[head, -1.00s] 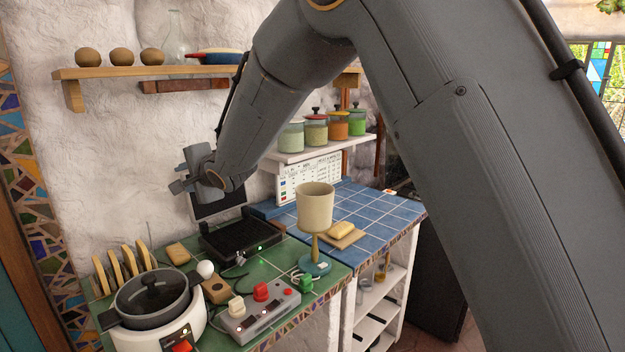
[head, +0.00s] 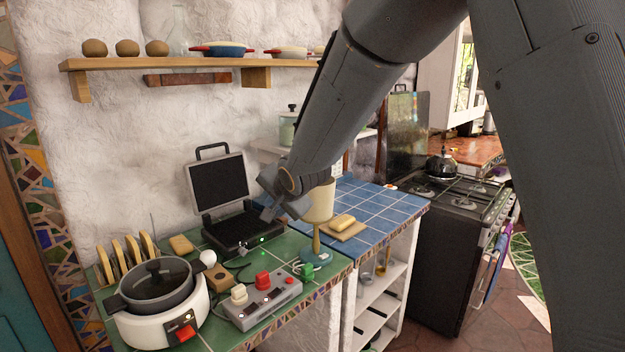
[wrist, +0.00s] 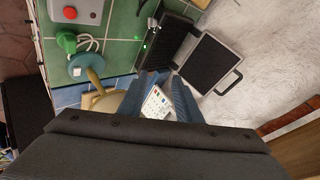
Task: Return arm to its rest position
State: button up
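My gripper (head: 270,198) hangs in the air above the counter, in front of the open black press grill (head: 240,228) and just left of the lamp's beige shade (head: 320,203). In the wrist view, the two blue-grey fingers of my gripper (wrist: 160,92) stand apart with nothing held between them. A white chart (wrist: 157,103) shows in the gap, farther back. My forearm hides part of the wall shelf and the jars in the head view. The grill lid (wrist: 209,63) stands raised in the wrist view.
A white cooker (head: 160,310), a switch box (head: 262,302) and a toast rack (head: 128,258) crowd the green-tiled counter. Butter on a board (head: 342,226) lies on blue tiles (head: 365,205). A wall shelf (head: 150,63) is above; a stove (head: 450,220) stands right.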

jog(key=s+d+f+n+g+h+b, duration=0.1)
jog(key=s+d+f+g+h, duration=0.1)
jog(key=s+d+f, duration=0.6)
jog(key=s+d+f+n+g+h+b, duration=0.1)
jog(key=s+d+n+h, duration=0.15)
jog(key=d, duration=0.95)
jog(key=s+d+f+n+g+b, duration=0.1)
jog(key=s+d+f+g, duration=0.1)
jog(key=s+d, duration=0.3)
jog(key=s+d+f+n+g+b, duration=0.1)
jog(key=s+d+f, duration=0.4)
jog(key=s, duration=0.8)
jog(key=shift+s+n+g, duration=0.4)
jog(key=shift+n+g, duration=0.05)
jog(key=shift+g, duration=0.45)
